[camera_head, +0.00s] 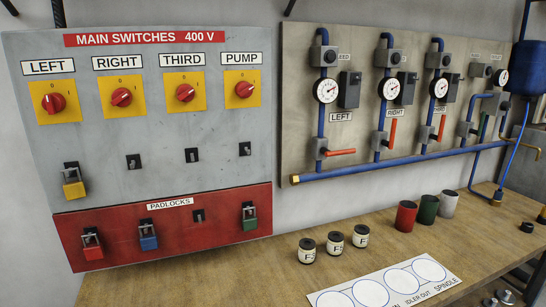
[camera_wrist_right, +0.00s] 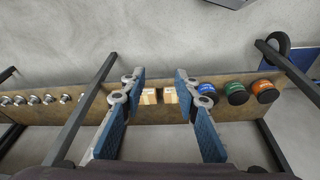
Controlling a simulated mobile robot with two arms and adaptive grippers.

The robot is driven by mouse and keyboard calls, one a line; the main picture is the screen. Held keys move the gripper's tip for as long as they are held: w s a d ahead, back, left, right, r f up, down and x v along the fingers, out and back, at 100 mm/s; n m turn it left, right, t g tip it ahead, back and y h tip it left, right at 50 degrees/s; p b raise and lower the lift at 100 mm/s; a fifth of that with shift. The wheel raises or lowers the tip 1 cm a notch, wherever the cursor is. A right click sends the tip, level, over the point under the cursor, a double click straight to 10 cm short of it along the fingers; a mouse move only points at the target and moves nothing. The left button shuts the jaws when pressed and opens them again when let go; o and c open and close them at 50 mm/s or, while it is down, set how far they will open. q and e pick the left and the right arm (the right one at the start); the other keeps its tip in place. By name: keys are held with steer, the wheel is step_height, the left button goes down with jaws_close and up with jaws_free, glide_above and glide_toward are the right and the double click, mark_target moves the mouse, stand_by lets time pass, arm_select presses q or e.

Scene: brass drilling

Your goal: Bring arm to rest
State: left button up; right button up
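My right gripper (camera_wrist_right: 161,88) shows only in the right wrist view. Its two blue-padded fingers stand wide apart with nothing held between them. Beyond the gap, two small light blocks (camera_wrist_right: 150,96) lie on a brown shelf (camera_wrist_right: 110,109). Neither arm nor gripper shows in the head view. My left gripper is in neither view.
The switch board (camera_head: 120,140) has a yellow padlock (camera_head: 73,189) under LEFT; red (camera_head: 91,244), blue (camera_head: 148,236) and green (camera_head: 249,217) padlocks hang below. The wooden bench (camera_head: 220,280) carries jars (camera_head: 335,242) and cups (camera_head: 405,216). Dark bars (camera_wrist_right: 85,105) flank the right gripper.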

steer(key=s+f+g, duration=0.1)
steer(key=s+f, duration=0.1)
steer(key=f, duration=0.8)
steer(key=s+f, duration=0.3)
steer(key=f, duration=0.7)
steer(key=s+d+f+g, duration=0.1)
steer(key=s+d+f, duration=0.2)
steer(key=s+f, duration=1)
steer(key=s, duration=0.2)
steer(key=shift+s+d+f, duration=0.15)
steer(key=shift+s+f, duration=0.15)
steer(key=shift+f, duration=0.05)
